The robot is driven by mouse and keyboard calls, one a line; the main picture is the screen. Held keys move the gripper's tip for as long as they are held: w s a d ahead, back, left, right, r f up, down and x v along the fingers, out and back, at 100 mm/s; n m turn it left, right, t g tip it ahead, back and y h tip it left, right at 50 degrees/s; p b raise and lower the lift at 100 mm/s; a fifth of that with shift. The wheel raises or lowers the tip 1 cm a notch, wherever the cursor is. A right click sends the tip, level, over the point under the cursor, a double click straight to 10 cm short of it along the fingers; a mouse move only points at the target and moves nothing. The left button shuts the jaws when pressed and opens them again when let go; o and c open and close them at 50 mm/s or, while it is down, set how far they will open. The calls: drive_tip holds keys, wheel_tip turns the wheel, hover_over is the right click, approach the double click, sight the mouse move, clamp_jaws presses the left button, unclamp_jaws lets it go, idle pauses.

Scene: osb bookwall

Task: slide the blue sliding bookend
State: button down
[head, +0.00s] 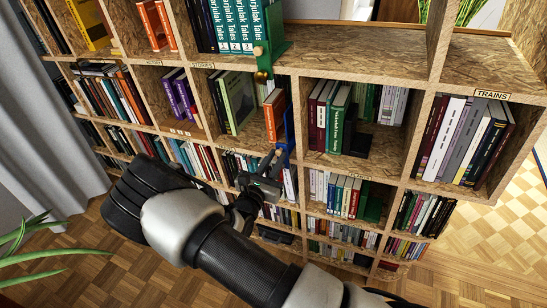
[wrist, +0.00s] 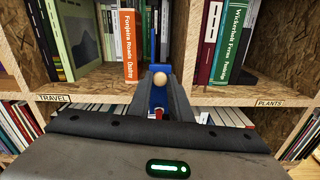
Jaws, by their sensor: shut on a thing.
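The blue sliding bookend (head: 288,130) stands upright in the middle shelf row, at the right side of the orange book (head: 273,116) in the head view. In the wrist view the bookend (wrist: 158,97) shows its blue front and a pale round knob (wrist: 159,78). My gripper (head: 277,156) reaches up to it from the front of the shelf. In the wrist view my gripper's fingers (wrist: 161,82) are shut around the knob part, one on each side. The fingers and palm hide the lower part of the bookend. The orange book (wrist: 129,46) is just left of it.
A wooden upright (wrist: 181,40) stands close right of the bookend, with maroon and green books (wrist: 231,42) beyond. A green bookend (head: 271,52) with a brass knob sits on the shelf above. Shelf edges carry labels, such as TRAVEL (wrist: 53,98). Book rows lie below.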

drive_tip(key=shift+s+d, duration=0.2)
drive_tip(key=shift+d, duration=0.25)
drive_tip(key=c, duration=1.6)
unclamp_jaws()
drive_tip(key=shift+a, duration=0.1)
drive_tip(key=shift+c, duration=0.2)
drive_tip(key=p+v, duration=0.1)
drive_tip(key=v, duration=1.6)
drive_tip(key=shift+s, duration=0.15)
drive_tip(key=shift+a+r, duration=0.1)
